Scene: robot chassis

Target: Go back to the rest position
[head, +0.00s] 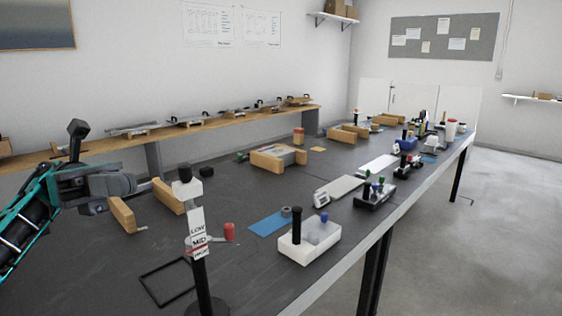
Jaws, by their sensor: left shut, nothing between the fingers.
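My left arm comes in from the left edge, with a teal and black link. My left gripper (143,186) is raised over the near left part of the dark table (110,262). It points to the right, and its fingers are shut with nothing between them. My right gripper is out of view.
A black post (201,280) with a LOW/MID label stands in front. A wooden shelf (225,124) runs along the wall. Floor at right is clear.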

